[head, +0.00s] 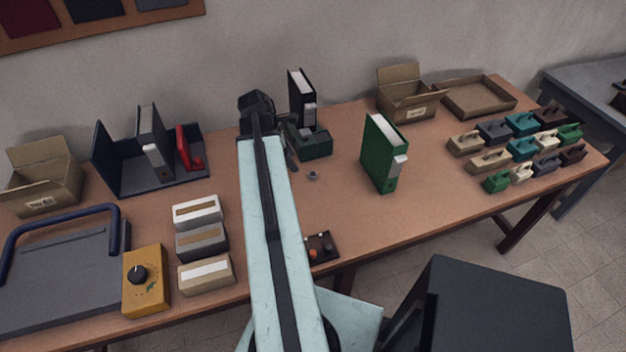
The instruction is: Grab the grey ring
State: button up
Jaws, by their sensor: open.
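The grey ring (313,175) is small and lies flat on the brown table, just right of my arm's far end. My gripper (291,160) is beyond the end of my pale blue arm, up and left of the ring. It is open, and its dark fingers are partly hidden and hard to make out against a dark green device. The ring appears clear of the fingers, with a small gap between them.
The dark green device (314,143) and a black binder (302,100) stand behind the ring. A green binder (383,153) stands to its right. A small dark panel (321,245) lies at the front edge. The table between ring and green binder is clear.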

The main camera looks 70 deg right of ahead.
aim_at(312, 174)
jog(key=s, duration=0.1)
jog(key=s+d+f+b, duration=0.2)
jog(key=shift+s+f, duration=0.25)
jog(key=b+x, duration=0.5)
jog(key=shift+s+f, duration=0.2)
jog(key=shift+s, duration=0.05)
jog(key=shift+r, duration=0.2)
grip_shut()
